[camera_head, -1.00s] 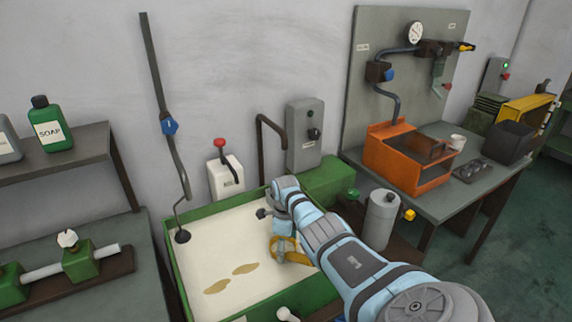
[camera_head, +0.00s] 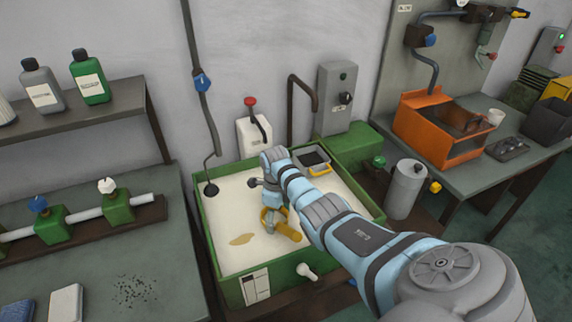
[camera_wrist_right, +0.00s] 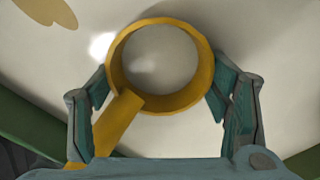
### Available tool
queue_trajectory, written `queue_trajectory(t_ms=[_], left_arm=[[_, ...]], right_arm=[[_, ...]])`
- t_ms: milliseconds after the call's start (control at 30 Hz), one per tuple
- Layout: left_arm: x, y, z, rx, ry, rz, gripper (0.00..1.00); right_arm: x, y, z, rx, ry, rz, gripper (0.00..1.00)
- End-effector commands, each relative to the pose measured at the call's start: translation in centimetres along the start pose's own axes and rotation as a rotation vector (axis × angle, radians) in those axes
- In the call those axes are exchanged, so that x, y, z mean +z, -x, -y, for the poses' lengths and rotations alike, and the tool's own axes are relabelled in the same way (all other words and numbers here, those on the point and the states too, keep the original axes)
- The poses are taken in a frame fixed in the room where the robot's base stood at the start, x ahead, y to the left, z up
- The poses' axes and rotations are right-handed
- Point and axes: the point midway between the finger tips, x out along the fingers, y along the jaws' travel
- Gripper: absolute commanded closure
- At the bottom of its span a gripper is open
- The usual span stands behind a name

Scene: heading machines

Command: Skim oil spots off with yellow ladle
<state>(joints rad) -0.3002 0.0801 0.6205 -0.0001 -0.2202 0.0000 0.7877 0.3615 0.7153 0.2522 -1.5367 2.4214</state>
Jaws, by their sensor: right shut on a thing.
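My right gripper (camera_wrist_right: 165,98) is shut on the yellow ladle (camera_wrist_right: 119,118), whose round rim sits between the two fingers. In the head view, the ladle (camera_head: 288,228) shows beside my right gripper (camera_head: 272,215), over the pale liquid of the green tank (camera_head: 229,278). Whether the ladle touches the liquid I cannot tell. One brown oil spot (camera_head: 242,239) floats to the left of the ladle. Part of a spot (camera_wrist_right: 52,10) also shows at the upper left of the wrist view. My arm hides part of the liquid. My left gripper is not in view.
A grey tray with a yellow edge (camera_head: 313,160) sits at the tank's back right corner. A pipe (camera_head: 200,100) hangs down to the tank's back left. A grey cylinder (camera_head: 406,189) stands right of the tank. A bench with an orange box (camera_head: 440,128) is farther right.

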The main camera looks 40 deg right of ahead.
Motion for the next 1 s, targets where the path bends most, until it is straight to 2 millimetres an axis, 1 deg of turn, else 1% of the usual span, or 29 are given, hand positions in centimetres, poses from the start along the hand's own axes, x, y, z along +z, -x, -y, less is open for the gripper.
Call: queue_trajectory(t_ms=[367, 633, 867, 1000], left_arm=[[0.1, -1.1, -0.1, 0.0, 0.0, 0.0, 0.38], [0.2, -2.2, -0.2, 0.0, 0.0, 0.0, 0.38], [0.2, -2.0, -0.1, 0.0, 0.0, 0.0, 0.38], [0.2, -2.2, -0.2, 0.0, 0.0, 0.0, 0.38]], right_arm=[[2.8, -0.2, -2.8, 0.001, 0.001, 0.001, 0.52], [4.8, -0.2, -4.8, 0.0, 0.002, 0.002, 0.52], [6.5, 0.0, -6.5, 0.001, 0.001, 0.0, 0.52], [7.5, -0.1, -7.5, 0.001, 0.0, 0.001, 0.52]])
